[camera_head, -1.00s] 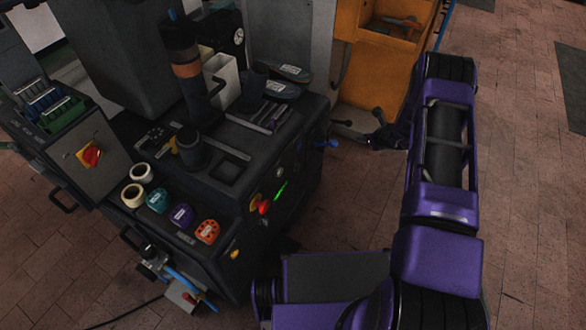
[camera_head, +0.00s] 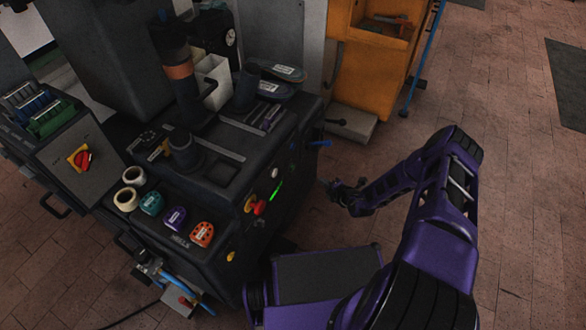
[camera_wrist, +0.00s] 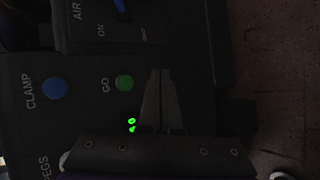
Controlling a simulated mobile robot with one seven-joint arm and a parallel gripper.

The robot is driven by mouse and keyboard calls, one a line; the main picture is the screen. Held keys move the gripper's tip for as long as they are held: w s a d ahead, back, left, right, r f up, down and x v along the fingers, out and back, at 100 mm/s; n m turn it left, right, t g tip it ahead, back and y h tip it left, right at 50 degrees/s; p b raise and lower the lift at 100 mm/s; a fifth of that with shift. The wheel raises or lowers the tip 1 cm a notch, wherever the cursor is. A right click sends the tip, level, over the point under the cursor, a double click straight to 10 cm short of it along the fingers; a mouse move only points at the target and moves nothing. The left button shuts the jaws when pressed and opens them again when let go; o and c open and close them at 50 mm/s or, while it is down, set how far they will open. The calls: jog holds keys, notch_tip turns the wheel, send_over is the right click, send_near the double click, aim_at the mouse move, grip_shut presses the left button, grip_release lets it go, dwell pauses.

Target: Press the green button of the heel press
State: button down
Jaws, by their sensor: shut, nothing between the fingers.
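The heel press (camera_head: 215,180) is a dark machine at the left of the head view. In the wrist view its panel shows the green button (camera_wrist: 124,82), round and marked GO. I cannot make out the green button clearly in the head view. My gripper (camera_head: 330,187) is in front of the press's right side in the head view, apart from it. In the wrist view my gripper (camera_wrist: 160,74) is shut and empty. Its tips lie just right of the green button; the depth gap is unclear.
A blue CLAMP button (camera_wrist: 55,88) is left of the green one, and green lit digits (camera_wrist: 131,125) are below. The head view shows a red knob (camera_head: 259,208) on the press front and an orange cabinet (camera_head: 365,75) behind. Floor at right is clear.

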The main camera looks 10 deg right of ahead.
aim_at(293, 168)
jog(key=shift+a, duration=0.1)
jog(key=w+a, duration=0.5)
jog(key=a, duration=0.2)
jog(key=shift+b, duration=0.35)
jog(key=shift+a, duration=0.15)
dwell(1.7)
jog(key=shift+w+a, duration=0.15)
jog(key=shift+a, duration=0.1)
